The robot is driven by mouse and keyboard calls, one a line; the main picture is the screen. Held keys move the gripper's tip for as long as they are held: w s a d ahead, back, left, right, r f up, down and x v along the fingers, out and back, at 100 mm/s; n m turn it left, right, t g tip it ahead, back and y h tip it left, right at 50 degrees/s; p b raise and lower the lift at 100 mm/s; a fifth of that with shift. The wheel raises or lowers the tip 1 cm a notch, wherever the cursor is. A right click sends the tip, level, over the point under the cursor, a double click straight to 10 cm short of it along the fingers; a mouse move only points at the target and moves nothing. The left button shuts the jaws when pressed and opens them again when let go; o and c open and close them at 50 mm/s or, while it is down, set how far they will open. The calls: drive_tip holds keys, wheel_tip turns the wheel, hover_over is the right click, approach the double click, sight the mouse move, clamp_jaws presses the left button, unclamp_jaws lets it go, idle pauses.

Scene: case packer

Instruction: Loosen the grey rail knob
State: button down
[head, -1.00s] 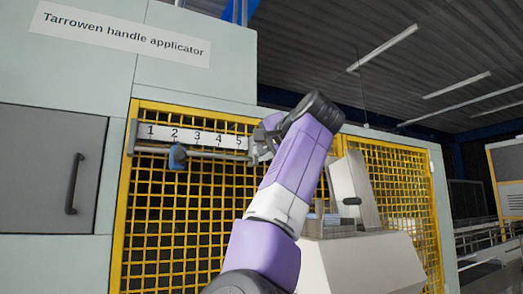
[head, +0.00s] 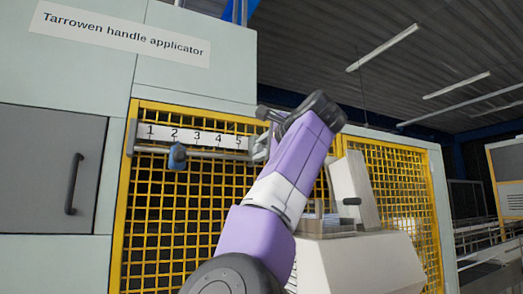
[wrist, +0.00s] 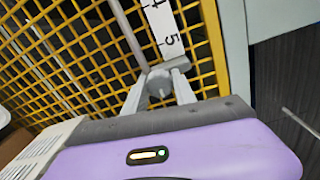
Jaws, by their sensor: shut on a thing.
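The grey rail knob (wrist: 159,84) sits by the end of the numbered scale near 5, between the two fingers of my gripper (wrist: 159,93) in the wrist view. The fingers are shut on it. In the head view my gripper (head: 261,148) is at the right end of the rail (head: 215,154), and my own arm hides most of it and the knob. A blue slider (head: 177,157) hangs on the rail below the 2 of the white scale (head: 186,135).
Yellow mesh guarding (head: 190,220) lies behind the rail. A grey door with a dark handle (head: 74,184) is at left. A pale sloped machine housing (head: 365,260) with a dark-knobbed upright plate (head: 352,188) stands to the right of my arm.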

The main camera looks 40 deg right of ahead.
drive_tip(key=shift+d+f, duration=0.1)
drive_tip(key=shift+f, duration=0.2)
drive_tip(key=c, duration=1.3)
unclamp_jaws()
drive_tip(key=shift+o, duration=1.3)
drive_tip(key=shift+r, duration=0.15)
drive_tip(key=shift+s, duration=0.1)
drive_tip(key=b+v, duration=0.3)
drive_tip(key=v, duration=0.4)
drive_tip(key=shift+s, duration=0.35)
